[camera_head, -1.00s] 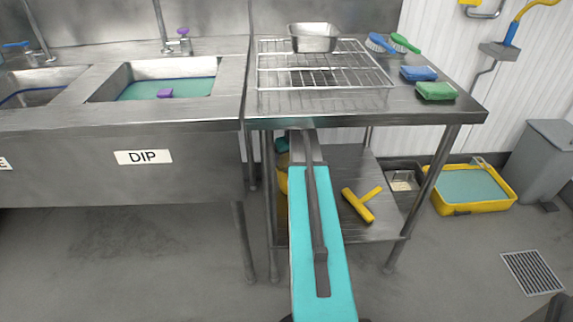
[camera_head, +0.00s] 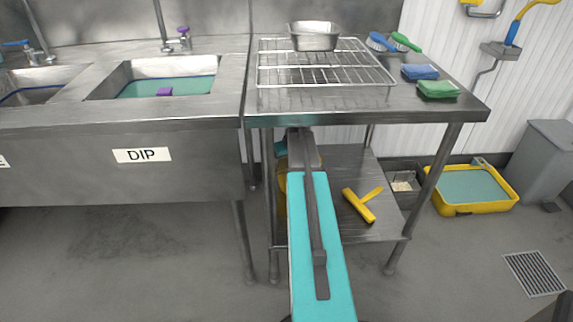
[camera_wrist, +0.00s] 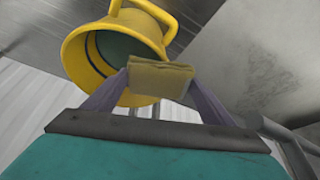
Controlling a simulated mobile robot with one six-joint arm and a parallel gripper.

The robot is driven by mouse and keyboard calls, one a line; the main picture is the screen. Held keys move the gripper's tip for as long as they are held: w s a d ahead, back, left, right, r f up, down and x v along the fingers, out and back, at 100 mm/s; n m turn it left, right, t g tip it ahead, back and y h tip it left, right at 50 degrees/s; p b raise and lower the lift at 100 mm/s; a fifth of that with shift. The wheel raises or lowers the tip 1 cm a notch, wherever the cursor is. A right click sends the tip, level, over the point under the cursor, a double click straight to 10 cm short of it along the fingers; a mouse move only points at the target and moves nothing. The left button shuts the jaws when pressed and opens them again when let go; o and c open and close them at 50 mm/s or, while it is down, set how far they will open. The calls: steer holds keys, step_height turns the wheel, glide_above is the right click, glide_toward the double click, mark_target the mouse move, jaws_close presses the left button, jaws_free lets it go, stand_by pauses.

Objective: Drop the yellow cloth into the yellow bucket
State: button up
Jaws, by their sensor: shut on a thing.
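My gripper (camera_wrist: 158,84) is shut on the folded yellow cloth (camera_wrist: 161,74), which is held between its two fingertips in the wrist view. The yellow bucket (camera_wrist: 84,62) is just beyond the cloth, with its round mouth and dark greenish inside facing the camera and its handle at the top. The cloth overlaps the bucket's near right rim in the picture; I cannot tell whether they touch. In the head view a strip of the bucket (camera_head: 282,192) shows on the lower shelf, mostly behind my arm. The cloth and fingers are hidden there.
The steel table (camera_head: 440,107) stands above the lower shelf (camera_head: 350,160), with legs around it. A yellow squeegee-like tool (camera_head: 358,205) lies on the shelf, right of my arm. A yellow tub (camera_head: 510,197) stands on the floor at the right. A wire rack (camera_head: 290,77) is on top.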

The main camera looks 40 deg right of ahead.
steer(key=shift+f, duration=0.55)
steer(key=o, duration=1)
steer(key=shift+r, duration=0.1)
steer(key=shift+r, duration=0.45)
steer(key=shift+p+v, duration=0.85)
steer(key=shift+v, duration=2.85)
steer(key=shift+s, duration=0.1)
